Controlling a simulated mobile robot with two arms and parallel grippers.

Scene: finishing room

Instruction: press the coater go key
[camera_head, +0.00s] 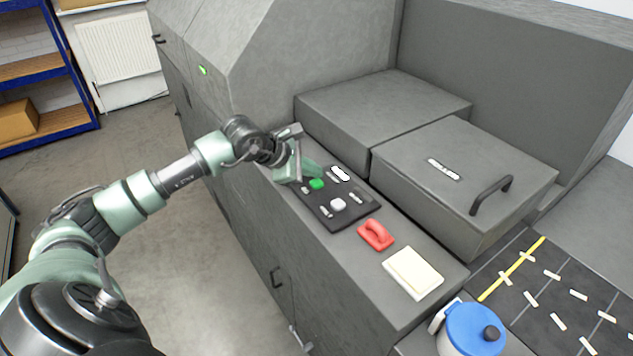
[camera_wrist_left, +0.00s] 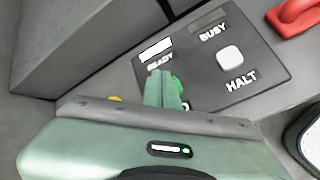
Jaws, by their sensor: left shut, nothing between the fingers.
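The black key panel (camera_head: 352,216) lies on the grey machine's ledge; it also fills the upper middle of the left wrist view (camera_wrist_left: 225,90). Its green key (camera_head: 317,184) shows partly behind my fingers in the left wrist view (camera_wrist_left: 178,84). A white key (camera_head: 338,204) sits beside it, near the HALT label (camera_wrist_left: 241,81). A white lit field (camera_wrist_left: 155,48) is above the READY label. My left gripper (camera_head: 307,173) is shut and empty, fingertips at the green key. I cannot tell whether they touch it. The label by the green key is mostly covered. My right gripper is not in view.
A red handle (camera_head: 375,235) and a cream pad (camera_head: 413,272) sit on the ledge past the panel. A blue-lidded jug (camera_head: 474,328) stands at the front right. Raised grey covers (camera_head: 465,165) border the ledge behind. The floor at left is clear.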

